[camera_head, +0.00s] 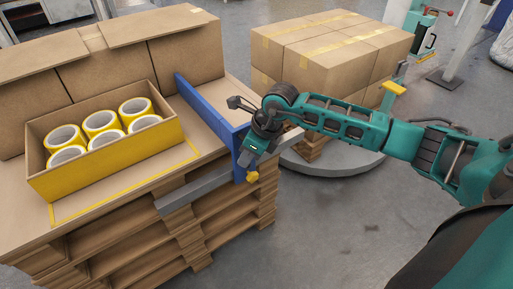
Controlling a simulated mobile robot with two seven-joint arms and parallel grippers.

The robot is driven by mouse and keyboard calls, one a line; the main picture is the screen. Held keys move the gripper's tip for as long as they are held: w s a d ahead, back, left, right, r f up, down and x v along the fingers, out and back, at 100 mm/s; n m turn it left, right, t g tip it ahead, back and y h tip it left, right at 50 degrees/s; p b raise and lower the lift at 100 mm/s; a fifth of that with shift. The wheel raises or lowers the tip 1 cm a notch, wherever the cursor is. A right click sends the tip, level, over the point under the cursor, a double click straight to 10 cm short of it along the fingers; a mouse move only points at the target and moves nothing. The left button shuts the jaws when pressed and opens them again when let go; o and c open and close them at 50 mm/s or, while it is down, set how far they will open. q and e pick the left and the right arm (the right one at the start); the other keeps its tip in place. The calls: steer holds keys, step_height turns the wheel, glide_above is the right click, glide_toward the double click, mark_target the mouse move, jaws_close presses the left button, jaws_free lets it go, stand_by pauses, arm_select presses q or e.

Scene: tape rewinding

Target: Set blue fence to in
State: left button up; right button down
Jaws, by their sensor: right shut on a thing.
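The blue fence (207,103) is a long upright blue board. It stands along the right side of the cardboard-topped table, apart from the open carton to its left. Its near end carries a yellow knob (252,177) at the table's front right corner. A grey rail (190,193) runs along the front edge below it. My right gripper (250,160) is at the fence's near end, just above the yellow knob. It is shut on the fence's near end, though its fingertips are partly hidden by its own body. My left gripper is not in view.
An open carton (150,150) with a yellow front holds several yellow tape rolls (101,122). Closed boxes (186,55) line the table's back. Taped cartons (330,50) stand on a round grey turntable (335,168) at right. Grey floor is free in front.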

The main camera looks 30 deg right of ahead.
steer(key=a, duration=0.7)
steer(key=shift+s+a+p, duration=0.15)
steer(key=shift+s+p, duration=0.15)
steer(key=c, duration=1.4)
jaws_free()
steer(key=shift+r, duration=0.1)
steer(key=p+v, duration=0.2)
steer(key=v, duration=1)
steer(key=shift+r+p, duration=0.35)
steer(key=shift+p, duration=0.05)
